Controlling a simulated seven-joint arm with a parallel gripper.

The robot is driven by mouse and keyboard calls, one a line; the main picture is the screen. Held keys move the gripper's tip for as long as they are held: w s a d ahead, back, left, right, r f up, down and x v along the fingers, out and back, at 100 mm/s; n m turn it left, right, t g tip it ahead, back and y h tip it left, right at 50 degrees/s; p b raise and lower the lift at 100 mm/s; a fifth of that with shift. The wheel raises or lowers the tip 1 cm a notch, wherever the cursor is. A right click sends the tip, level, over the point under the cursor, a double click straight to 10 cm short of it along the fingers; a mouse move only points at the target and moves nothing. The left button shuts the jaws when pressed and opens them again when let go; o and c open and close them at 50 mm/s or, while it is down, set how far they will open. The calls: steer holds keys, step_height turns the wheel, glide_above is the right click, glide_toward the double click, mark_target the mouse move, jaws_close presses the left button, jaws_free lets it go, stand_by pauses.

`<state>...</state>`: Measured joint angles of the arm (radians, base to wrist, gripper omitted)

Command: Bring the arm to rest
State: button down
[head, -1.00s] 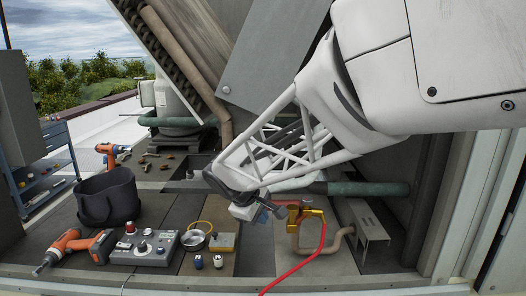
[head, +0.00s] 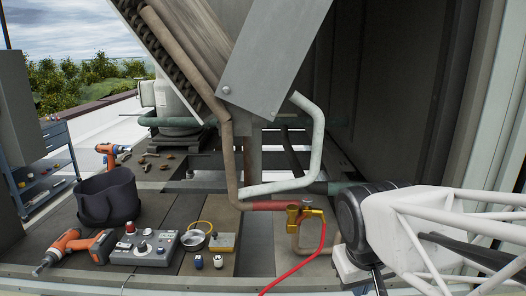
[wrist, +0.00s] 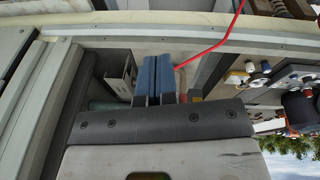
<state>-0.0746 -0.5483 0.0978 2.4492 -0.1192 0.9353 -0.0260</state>
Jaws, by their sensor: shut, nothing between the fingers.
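My gripper (wrist: 154,80) shows in the wrist view as two blue fingers side by side, shut with nothing between them. In the head view my arm reaches in from the lower right, in front of the open cabinet, and the gripper fingers cannot be made out. In the wrist view the fingers overlap the view of the cabinet floor and a red hose (wrist: 219,47), but I cannot tell the distance between them.
A brass valve (head: 303,215) with the red hose stands left of my arm. A black bucket (head: 107,197), an orange drill (head: 74,248), a grey control box (head: 145,248) and a gauge pan (head: 194,240) lie to the left. A sloping panel (head: 276,55) hangs above.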

steer(key=s, duration=0.1)
steer(key=s+d+m, duration=0.1)
steer(key=s, duration=0.1)
steer(key=s+f+m, duration=0.1)
steer(key=s, duration=0.1)
steer(key=shift+d+f+y, duration=0.1)
steer(key=shift+d+y, duration=0.05)
steer(key=shift+y, duration=0.25)
